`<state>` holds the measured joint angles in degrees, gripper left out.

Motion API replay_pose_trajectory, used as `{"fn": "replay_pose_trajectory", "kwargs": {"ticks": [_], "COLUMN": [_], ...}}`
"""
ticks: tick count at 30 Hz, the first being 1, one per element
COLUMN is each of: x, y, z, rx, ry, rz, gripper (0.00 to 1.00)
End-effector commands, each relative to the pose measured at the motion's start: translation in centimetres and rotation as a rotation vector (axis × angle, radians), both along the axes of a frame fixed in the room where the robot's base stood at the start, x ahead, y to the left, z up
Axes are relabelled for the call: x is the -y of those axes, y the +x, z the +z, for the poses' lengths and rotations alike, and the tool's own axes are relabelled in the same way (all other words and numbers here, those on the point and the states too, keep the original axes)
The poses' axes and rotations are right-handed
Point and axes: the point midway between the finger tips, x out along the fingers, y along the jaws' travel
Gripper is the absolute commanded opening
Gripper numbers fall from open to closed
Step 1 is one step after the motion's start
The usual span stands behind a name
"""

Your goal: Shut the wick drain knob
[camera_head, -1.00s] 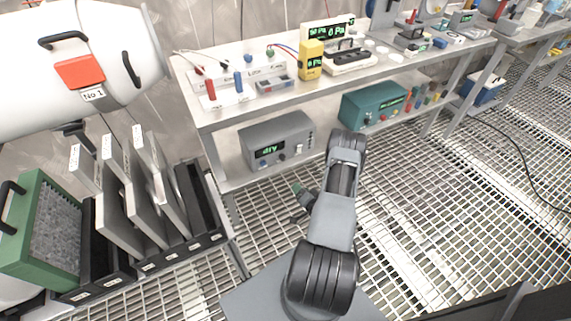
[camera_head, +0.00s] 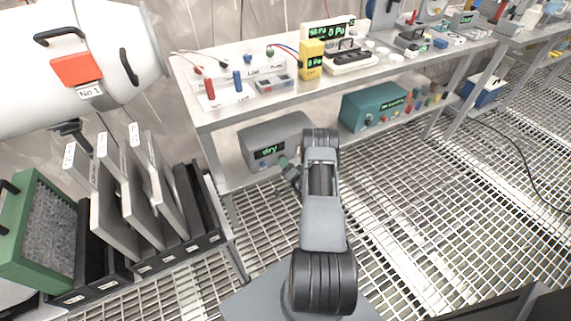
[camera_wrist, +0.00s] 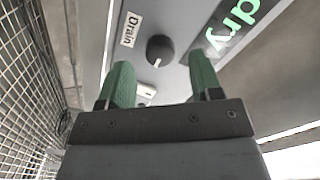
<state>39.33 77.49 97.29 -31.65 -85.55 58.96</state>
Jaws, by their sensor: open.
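The wick drain knob (camera_wrist: 159,49) is a round dark knob with a pale pointer mark, on the grey box's front face beside a label reading "Drain". In the wrist view it sits a little beyond and between my open fingertips, apart from them. My gripper (camera_wrist: 160,80) has two green fingers, spread and empty. The grey box (camera_head: 274,140) stands on the lower shelf in the head view, with a green display (camera_head: 269,152) reading "dry". My gripper (camera_head: 288,165) is just in front of its face there, and my arm hides the box's right part and the knob.
A teal box (camera_head: 374,106) stands to the right on the same lower shelf. The upper shelf (camera_head: 215,117) is above the grey box. A rack of upright panels (camera_head: 150,190) stands at the left. The grating floor (camera_head: 440,210) is clear at the right.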

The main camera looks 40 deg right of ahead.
Motion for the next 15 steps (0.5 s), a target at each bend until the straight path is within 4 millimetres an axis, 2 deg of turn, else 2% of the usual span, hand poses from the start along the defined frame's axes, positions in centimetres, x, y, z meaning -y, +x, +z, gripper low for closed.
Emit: {"fn": "replay_pose_trajectory", "kwargs": {"ticks": [6, 15], "x": [0.2, 0.2], "y": [1.5, 1.8], "z": [0.0, 0.0], "rx": [0.0, 0.0], "ry": [0.0, 0.001], "rz": [0.001, 0.0], "gripper": [0.59, 0.59]}}
